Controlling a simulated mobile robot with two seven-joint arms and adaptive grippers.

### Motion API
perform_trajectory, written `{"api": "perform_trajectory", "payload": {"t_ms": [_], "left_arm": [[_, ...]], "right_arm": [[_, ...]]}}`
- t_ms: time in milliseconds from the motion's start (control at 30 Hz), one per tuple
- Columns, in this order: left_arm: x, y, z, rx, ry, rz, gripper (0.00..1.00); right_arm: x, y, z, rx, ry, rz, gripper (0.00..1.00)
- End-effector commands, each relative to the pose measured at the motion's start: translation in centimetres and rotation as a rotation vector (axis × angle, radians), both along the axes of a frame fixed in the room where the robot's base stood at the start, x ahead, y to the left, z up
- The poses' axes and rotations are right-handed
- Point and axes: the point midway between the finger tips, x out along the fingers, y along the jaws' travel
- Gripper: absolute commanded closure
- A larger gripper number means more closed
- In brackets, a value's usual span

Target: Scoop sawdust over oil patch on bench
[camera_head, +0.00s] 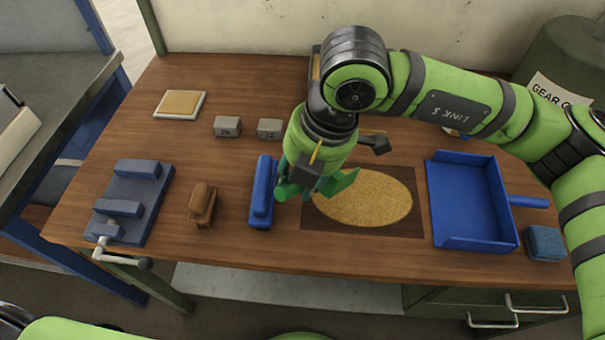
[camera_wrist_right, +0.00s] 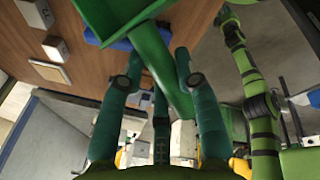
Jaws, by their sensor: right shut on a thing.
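My right gripper (camera_head: 312,180) hangs over the middle of the bench, shut on a green scoop (camera_head: 343,183). In the right wrist view, the scoop's pan (camera_wrist_right: 102,18) shows at the top and its handle (camera_wrist_right: 160,68) runs between the fingers. The scoop is tilted; its contents cannot be made out. A tan oval of sawdust (camera_head: 370,198) lies within a dark rectangular patch (camera_head: 413,229) on the bench, just right of the gripper. The sawdust covers the patch's middle; dark corners show around it. My left gripper is not in view.
A blue dustpan (camera_head: 470,205) lies right of the patch, with a blue sponge (camera_head: 545,243) beside it. A blue brush or block (camera_head: 262,195), a brown brush (camera_head: 202,203) and a vise (camera_head: 133,203) stand left. Two grey blocks (camera_head: 227,127) sit behind.

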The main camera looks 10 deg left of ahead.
Motion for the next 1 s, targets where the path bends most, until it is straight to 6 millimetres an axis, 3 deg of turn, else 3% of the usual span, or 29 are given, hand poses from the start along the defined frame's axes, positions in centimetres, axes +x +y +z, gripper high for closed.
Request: {"api": "perform_trajectory", "payload": {"t_ms": [1000], "left_arm": [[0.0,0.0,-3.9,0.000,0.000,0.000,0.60]], "right_arm": [[-1.2,0.9,-1.2,-0.111,-0.161,0.000,1.00]]}}
